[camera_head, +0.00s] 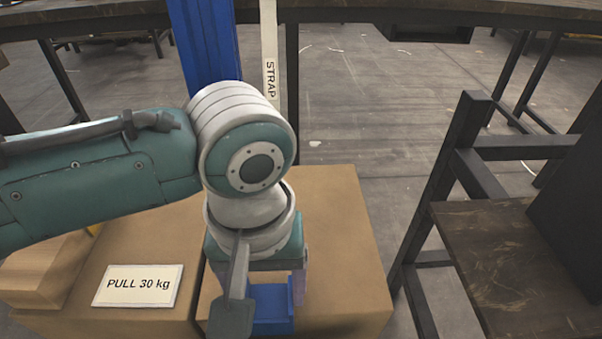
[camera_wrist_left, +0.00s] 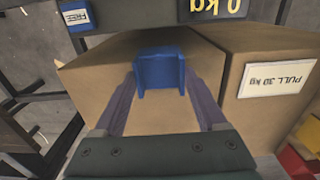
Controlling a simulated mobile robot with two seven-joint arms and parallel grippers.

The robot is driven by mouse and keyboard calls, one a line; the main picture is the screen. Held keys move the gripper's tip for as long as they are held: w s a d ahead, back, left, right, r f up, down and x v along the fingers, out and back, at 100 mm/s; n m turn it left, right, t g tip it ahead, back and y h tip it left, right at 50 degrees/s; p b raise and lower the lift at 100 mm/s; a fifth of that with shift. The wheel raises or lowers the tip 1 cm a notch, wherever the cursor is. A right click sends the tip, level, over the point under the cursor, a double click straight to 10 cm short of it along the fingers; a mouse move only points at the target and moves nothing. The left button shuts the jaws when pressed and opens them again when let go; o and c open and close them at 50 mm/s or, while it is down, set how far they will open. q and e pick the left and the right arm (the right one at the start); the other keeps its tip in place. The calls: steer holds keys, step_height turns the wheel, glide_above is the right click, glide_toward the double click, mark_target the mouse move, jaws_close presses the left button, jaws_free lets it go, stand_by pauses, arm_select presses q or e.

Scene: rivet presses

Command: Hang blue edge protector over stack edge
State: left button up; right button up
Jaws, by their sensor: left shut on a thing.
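The blue edge protector (camera_head: 271,308) is an angled, channel-like piece. My left gripper (camera_head: 272,288) is shut on it, above the top of a brown cardboard box (camera_head: 345,235). In the left wrist view, the protector (camera_wrist_left: 160,70) sits between the two purple-grey fingers, near the far edge of the box top (camera_wrist_left: 95,70). I cannot tell whether the protector touches the box. In the head view a grey part of my arm covers some of the gripper and protector. My right gripper is not in view.
A second box (camera_head: 185,250) with a "PULL 30 kg" label (camera_head: 138,286) stands beside the first on the left. A blue post (camera_head: 205,40) and a white "STRAP" strip (camera_head: 270,75) rise behind. A dark-framed bench (camera_head: 510,260) stands right, with bare floor (camera_head: 380,140) between.

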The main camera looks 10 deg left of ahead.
arm_select(q)
steer(key=shift+p, duration=0.35)
stand_by(0.4)
steer(key=o, duration=1.3)
steer(key=shift+f, duration=0.1)
step_height(320, 180, up, 10)
steer(key=p, duration=0.5)
